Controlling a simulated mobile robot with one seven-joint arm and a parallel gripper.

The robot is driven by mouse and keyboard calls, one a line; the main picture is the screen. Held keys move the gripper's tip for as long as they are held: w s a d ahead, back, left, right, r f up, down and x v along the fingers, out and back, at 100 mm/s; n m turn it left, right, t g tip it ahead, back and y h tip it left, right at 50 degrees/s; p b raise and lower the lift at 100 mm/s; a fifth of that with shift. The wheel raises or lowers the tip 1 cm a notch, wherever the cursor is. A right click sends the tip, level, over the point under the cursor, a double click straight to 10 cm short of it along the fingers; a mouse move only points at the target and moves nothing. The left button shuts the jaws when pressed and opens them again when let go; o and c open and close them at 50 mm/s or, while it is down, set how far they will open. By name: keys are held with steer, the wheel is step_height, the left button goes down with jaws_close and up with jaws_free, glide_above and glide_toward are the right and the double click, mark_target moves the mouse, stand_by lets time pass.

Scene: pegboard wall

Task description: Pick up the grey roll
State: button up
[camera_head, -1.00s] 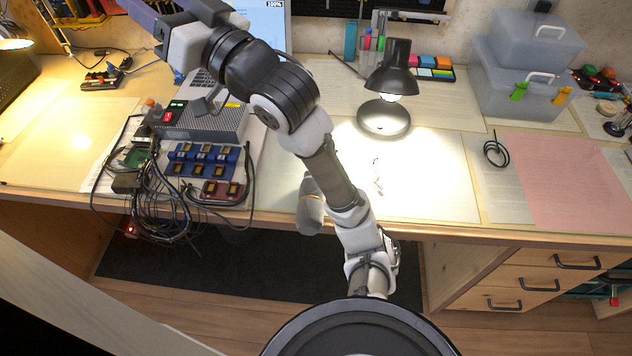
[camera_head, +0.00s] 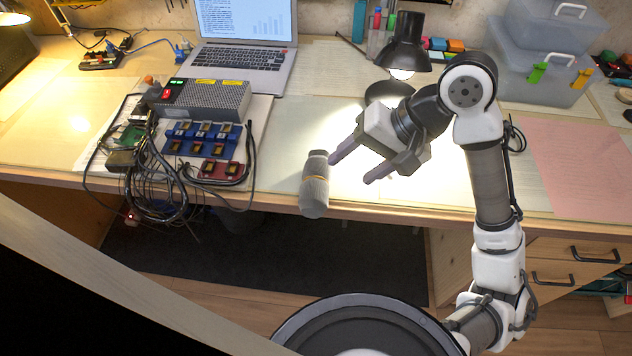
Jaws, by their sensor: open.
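The grey roll (camera_head: 314,187) is a rolled grey bundle with a thin yellowish band around its middle. It lies at the front edge of the desk, with its near end reaching over the edge. My gripper (camera_head: 349,170) is open and empty, just right of the roll. Its two fingers point left toward the roll. The upper fingertip is close to the roll's far end; I cannot tell whether they touch. The lower fingertip is farther right, apart from the roll.
A black desk lamp (camera_head: 404,50) stands behind my gripper. A wired circuit board with a grey box (camera_head: 205,97) is left of the roll, a laptop (camera_head: 245,35) behind it. Clear plastic bins (camera_head: 545,65) stand at back right. The desk (camera_head: 290,150) left of the roll is clear.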

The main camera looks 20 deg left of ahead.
steer(key=x, duration=0.4)
steer(key=shift+a+f, duration=0.2)
steer(key=shift+f, duration=0.1)
steer(key=shift+s+b+x, duration=0.15)
steer(key=shift+b+x, duration=0.1)
steer(key=shift+x, duration=1.25)
steer(key=shift+s+b+x, duration=0.1)
steer(key=shift+b+x, duration=0.15)
steer(key=shift+x, duration=1.25)
steer(key=shift+d, duration=0.1)
steer(key=shift+c, duration=0.4)
steer(key=c, duration=0.8)
steer(key=shift+o, duration=0.2)
steer(key=shift+r, duration=0.1)
step_height(320, 180, up, 20)
steer(key=p, duration=0.3)
steer(key=shift+p, duration=0.3)
